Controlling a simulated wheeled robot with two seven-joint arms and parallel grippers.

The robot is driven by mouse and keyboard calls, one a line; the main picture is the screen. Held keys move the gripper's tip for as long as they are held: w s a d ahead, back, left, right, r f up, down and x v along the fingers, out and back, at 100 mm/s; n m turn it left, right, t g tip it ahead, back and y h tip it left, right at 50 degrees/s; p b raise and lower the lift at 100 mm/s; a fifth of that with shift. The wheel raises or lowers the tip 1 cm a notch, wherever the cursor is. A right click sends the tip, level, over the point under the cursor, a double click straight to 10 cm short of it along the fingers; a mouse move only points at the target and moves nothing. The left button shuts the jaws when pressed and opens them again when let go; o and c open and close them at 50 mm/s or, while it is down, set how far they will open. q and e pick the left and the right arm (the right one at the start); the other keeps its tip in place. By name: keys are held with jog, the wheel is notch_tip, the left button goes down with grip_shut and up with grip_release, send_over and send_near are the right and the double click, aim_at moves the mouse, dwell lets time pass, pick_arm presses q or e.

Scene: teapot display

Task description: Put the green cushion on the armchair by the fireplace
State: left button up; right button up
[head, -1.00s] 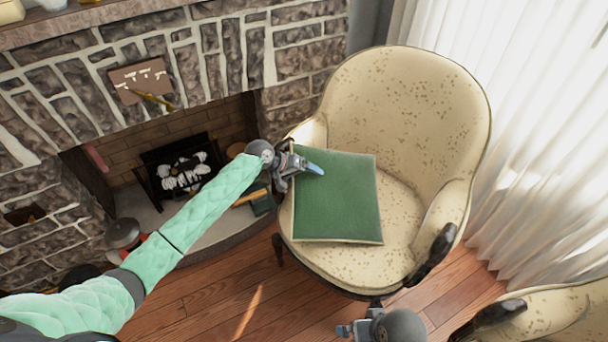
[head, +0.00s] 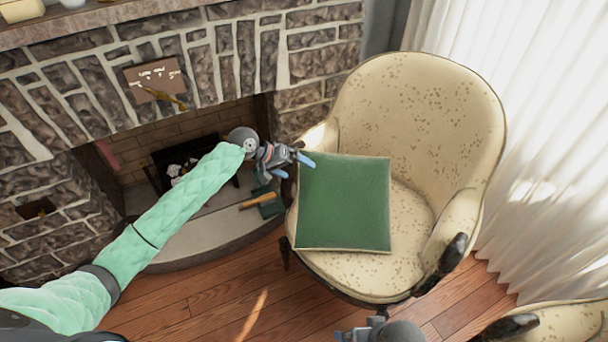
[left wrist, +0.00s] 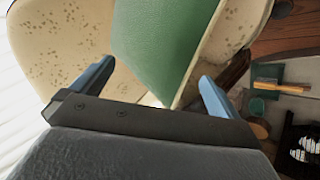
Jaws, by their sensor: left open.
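The green cushion (head: 345,205) lies on the seat of the cream, spotted armchair (head: 415,110) beside the fireplace (head: 190,165). It covers the left part of the seat, and its left edge reaches the seat's edge. My left gripper (head: 292,168) is open and empty just left of the cushion's upper left corner. In the left wrist view the cushion (left wrist: 165,45) and armchair (left wrist: 60,50) show beyond the two spread blue fingers (left wrist: 155,88). My right gripper (head: 355,335) shows only in part at the bottom edge, below the chair; its fingers are not clear.
A second cream armchair (head: 565,325) stands at the lower right. White curtains (head: 550,130) hang on the right. The raised hearth (head: 210,235) with a dustpan-like item and brush (head: 262,202) lies left of the chair. Wooden floor (head: 220,300) is clear in front.

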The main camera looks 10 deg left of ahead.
pick_arm(q)
jog(key=s+d+f+m+y, duration=0.1)
jog(key=s+d+f, duration=0.35)
jog(key=s, duration=0.55)
jog(key=s+d+f+m, duration=0.1)
jog(key=s+d+f, duration=0.3)
jog(key=s, duration=0.6)
jog(key=s+a+f+y, duration=0.2)
jog(key=s+y, duration=0.2)
jog(key=s, duration=1.7)
jog(key=shift+s+a+m, duration=0.2)
jog(key=shift+s+m, duration=0.1)
pick_arm(e)
jog(key=shift+s+a+f, duration=0.1)
jog(key=shift+a+f, duration=0.05)
jog(key=shift+f, duration=0.1)
pick_arm(q)
jog(key=s+a+r+g+y+p, duration=0.1)
jog(key=a+r+p, duration=0.2)
jog(key=a+r, duration=0.1)
jog(key=shift+s+a+r, duration=0.2)
jog(key=shift+s+r, duration=0.15)
jog(key=shift+r, duration=0.1)
pick_arm(e)
jog(key=s+d+r+g+h, duration=0.1)
jog(key=d+r, duration=0.3)
jog(key=r, duration=0.1)
jog(key=shift+s+d, duration=0.25)
